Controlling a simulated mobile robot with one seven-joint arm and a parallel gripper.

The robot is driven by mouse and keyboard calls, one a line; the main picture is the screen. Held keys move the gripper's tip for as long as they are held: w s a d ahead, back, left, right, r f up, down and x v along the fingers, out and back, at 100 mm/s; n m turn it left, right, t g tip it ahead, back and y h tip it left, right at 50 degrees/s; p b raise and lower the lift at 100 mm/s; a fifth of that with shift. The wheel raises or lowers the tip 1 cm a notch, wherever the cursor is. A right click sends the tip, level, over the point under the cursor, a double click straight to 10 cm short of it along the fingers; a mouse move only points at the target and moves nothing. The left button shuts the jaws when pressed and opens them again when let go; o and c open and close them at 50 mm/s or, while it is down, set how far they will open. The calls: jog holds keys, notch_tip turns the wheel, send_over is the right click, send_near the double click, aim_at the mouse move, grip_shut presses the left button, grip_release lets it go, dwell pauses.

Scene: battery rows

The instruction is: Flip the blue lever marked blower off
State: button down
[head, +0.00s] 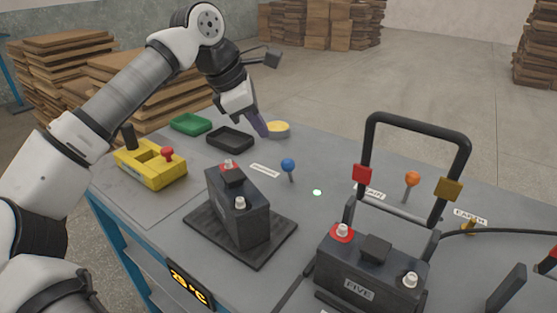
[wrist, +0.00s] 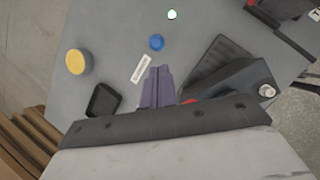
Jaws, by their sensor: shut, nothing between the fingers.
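The blue lever (head: 288,166) stands up from the grey bench with a round blue knob on a short dark stem. A white label (head: 265,170) lies to its left, its text too small to read. In the wrist view the blue knob (wrist: 156,42) is beyond my fingertips, with the label (wrist: 141,68) between them and it. My gripper (head: 263,131) is shut and empty, its purple fingers pointing down above the far side of the bench, to the left of the lever. The fingers also show in the wrist view (wrist: 157,80), apart from the knob.
A black battery (head: 240,210) stands on a dark mat in front of the lever. A yellow disc (head: 279,128), a black tray (head: 230,138) and a green tray (head: 190,124) lie behind. An orange lever (head: 412,179) and a tall black handle frame (head: 420,130) stand to the right.

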aim_at(290, 171)
jog(key=shift+w+a+f+y, duration=0.35)
jog(key=shift+a+f+y, duration=0.1)
jog(key=shift+a, duration=0.3)
jog(key=x, duration=1)
jog(key=shift+d+b, duration=0.1)
jog(key=shift+b, duration=0.25)
jog(key=shift+r, duration=0.1)
jog(key=shift+w+d+r+p, duration=0.1)
jog(key=shift+r+p, duration=0.05)
jog(key=shift+p, duration=0.25)
jog(key=shift+d+g, duration=0.1)
jog(key=shift+g, duration=0.2)
